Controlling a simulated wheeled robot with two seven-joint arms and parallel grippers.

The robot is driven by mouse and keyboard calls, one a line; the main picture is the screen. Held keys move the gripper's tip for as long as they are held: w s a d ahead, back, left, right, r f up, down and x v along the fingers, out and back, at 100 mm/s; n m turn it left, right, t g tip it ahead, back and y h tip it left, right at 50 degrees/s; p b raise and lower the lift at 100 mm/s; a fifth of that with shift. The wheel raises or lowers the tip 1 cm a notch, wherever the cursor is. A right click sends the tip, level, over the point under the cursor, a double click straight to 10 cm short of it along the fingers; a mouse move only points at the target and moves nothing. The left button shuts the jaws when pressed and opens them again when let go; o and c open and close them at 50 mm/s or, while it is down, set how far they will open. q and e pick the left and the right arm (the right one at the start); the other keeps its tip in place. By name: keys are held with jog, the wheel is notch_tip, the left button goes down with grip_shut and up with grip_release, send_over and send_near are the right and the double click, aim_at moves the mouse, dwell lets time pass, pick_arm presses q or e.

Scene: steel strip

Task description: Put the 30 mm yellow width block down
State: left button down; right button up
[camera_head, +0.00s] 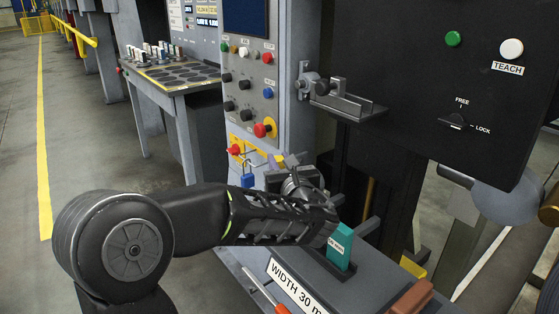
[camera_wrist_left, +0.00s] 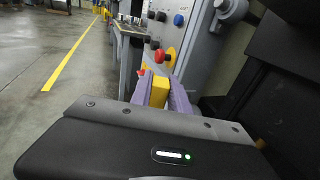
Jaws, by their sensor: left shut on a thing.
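In the left wrist view, my left gripper (camera_wrist_left: 161,97) is shut on the yellow width block (camera_wrist_left: 160,92), which sits between its two pale purple-grey fingers. In the head view, my left arm reaches in from the left, and its gripper (camera_head: 290,172) is near the control panel's lower edge, above the bench. The block cannot be made out clearly there. The bench (camera_head: 265,262) carries a "WIDTH 30 m…" label (camera_head: 297,287), cut off at the frame edge. My right gripper is not in view.
A teal block (camera_head: 341,246) stands upright on the bench beside my forearm. A reddish-brown block (camera_head: 412,298) lies to the right. A screwdriver-like tool (camera_head: 266,289) is by the label. The control panel (camera_head: 252,85) and black TEACH panel (camera_head: 440,100) rise behind. Floor at left is clear.

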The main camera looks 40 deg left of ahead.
pick_arm(q)
jog(key=shift+f+b, duration=1.2)
jog(key=shift+f, duration=0.45)
jog(key=c, duration=1.2)
grip_release()
jog(key=shift+o, duration=0.2)
jog(key=shift+d, duration=0.1)
jog(key=v, duration=0.7)
jog(key=shift+s+d+p, duration=0.2)
jog(key=shift+s+p, duration=0.1)
